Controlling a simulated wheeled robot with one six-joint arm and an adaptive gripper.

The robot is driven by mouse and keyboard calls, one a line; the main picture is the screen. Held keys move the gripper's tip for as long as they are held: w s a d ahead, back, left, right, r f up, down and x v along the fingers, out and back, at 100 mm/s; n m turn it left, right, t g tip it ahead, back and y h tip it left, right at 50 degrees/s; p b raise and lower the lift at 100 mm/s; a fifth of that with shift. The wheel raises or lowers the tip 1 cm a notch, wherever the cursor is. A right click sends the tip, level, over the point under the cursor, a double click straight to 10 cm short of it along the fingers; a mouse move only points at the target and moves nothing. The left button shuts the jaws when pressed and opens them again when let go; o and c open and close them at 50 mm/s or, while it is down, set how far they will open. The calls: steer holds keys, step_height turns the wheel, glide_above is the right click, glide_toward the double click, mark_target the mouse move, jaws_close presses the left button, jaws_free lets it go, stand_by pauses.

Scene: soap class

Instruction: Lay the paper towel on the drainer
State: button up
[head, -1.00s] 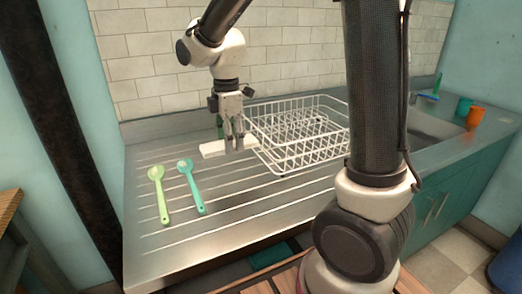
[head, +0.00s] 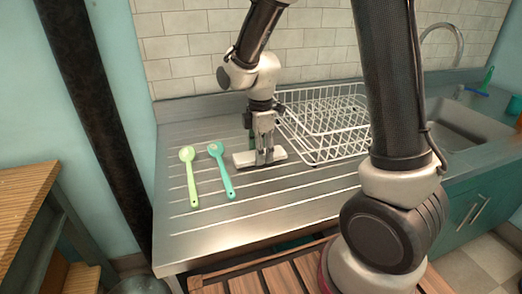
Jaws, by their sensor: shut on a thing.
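The paper towel, a flat white piece (head: 243,160), is low over the ribbed steel draining board (head: 215,235), right of the teal spoon. My gripper (head: 264,162) points down with its fingers shut on it, covering its middle. I cannot tell whether its underside touches the steel. A white wire dish rack (head: 318,161) stands on the counter just behind and to the right of my gripper.
A light green spoon (head: 192,184) and a teal spoon (head: 226,178) lie to the left. The sink (head: 455,125) is at the right. The front of the board is clear.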

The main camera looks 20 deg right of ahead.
steer(key=shift+f, duration=0.15)
steer(key=o, duration=0.7)
step_height(320, 180, up, 12)
steer(key=s+d+r+m+t, duration=0.2)
steer(key=s+d+r+m, duration=0.1)
steer(key=s+d+m, duration=0.4)
steer(key=s+d+r+m+t, duration=0.2)
steer(key=s+d+r+m, duration=0.2)
steer(key=s+d+m, duration=0.3)
steer(key=shift+s+d+m, duration=0.35)
steer(key=shift+s+m, duration=1.65)
steer(key=shift+s, duration=1.15)
steer(key=shift+r, duration=0.1)
